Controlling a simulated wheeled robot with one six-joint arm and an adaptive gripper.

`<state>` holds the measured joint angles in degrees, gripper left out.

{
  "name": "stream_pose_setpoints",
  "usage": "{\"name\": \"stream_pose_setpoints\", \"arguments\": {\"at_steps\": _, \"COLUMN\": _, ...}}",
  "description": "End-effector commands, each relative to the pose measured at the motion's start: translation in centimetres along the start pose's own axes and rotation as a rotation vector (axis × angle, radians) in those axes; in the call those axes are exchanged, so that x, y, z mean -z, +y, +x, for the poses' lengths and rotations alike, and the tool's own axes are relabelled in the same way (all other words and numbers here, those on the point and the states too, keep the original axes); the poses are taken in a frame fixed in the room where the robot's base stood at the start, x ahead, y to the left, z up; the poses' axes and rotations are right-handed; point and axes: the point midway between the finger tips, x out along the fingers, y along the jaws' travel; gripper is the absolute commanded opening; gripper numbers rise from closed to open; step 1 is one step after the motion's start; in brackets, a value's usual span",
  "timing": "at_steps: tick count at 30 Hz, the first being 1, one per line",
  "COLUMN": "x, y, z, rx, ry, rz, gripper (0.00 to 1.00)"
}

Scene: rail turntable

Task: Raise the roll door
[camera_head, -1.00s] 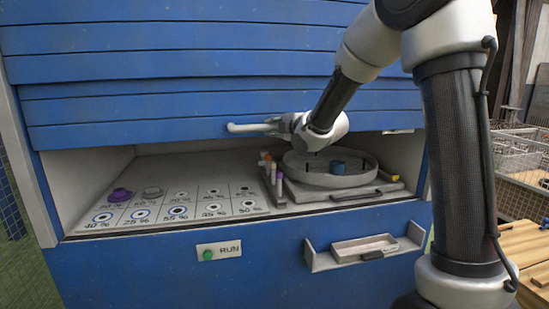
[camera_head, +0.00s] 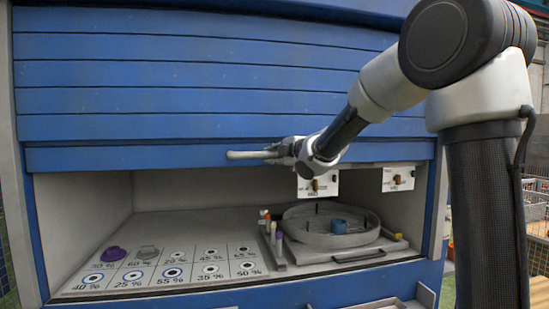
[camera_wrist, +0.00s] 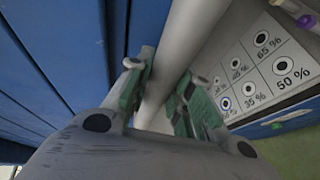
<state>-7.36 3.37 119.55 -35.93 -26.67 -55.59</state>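The blue slatted roll door (camera_head: 220,101) is partly raised, with its lower edge above an open compartment. A pale grey bar handle (camera_head: 243,155) sticks out at its lower edge. My gripper (camera_head: 280,151) is at the right part of this handle. In the wrist view the handle (camera_wrist: 178,60) runs between the two green-padded fingers (camera_wrist: 162,92), which look closed on it. The door's slats (camera_wrist: 60,60) fill the left of the wrist view. My gripper hides the handle's right end in the head view.
Inside, a panel of labelled percent spots (camera_head: 170,268) holds a purple knob (camera_head: 113,254) and a grey one (camera_head: 148,252). A round tray (camera_head: 300,238) with a blue piece (camera_head: 338,226) stands right. White switch plates (camera_head: 318,184) hang at the back. Wire baskets stand far right.

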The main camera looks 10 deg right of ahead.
Motion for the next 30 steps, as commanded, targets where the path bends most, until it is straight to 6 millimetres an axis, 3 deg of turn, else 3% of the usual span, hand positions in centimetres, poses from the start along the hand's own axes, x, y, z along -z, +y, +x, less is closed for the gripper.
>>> {"name": "stream_pose_setpoints", "arguments": {"at_steps": 1, "x": 0.0, "y": 0.1, "z": 0.0, "rx": -0.003, "ry": 0.001, "rz": 0.000, "gripper": 0.29}}
{"name": "stream_pose_setpoints", "arguments": {"at_steps": 4, "x": 0.0, "y": 0.1, "z": 0.0, "rx": -0.003, "ry": 0.001, "rz": 0.000, "gripper": 0.44}}
{"name": "stream_pose_setpoints", "arguments": {"at_steps": 16, "x": 0.0, "y": 0.1, "z": -0.8, "rx": -0.002, "ry": -0.001, "rz": 0.000, "gripper": 0.44}}
{"name": "stream_pose_setpoints", "arguments": {"at_steps": 30, "x": -0.1, "y": 0.1, "z": -10.2, "rx": -0.003, "ry": -0.002, "rz": -0.001, "gripper": 0.44}}
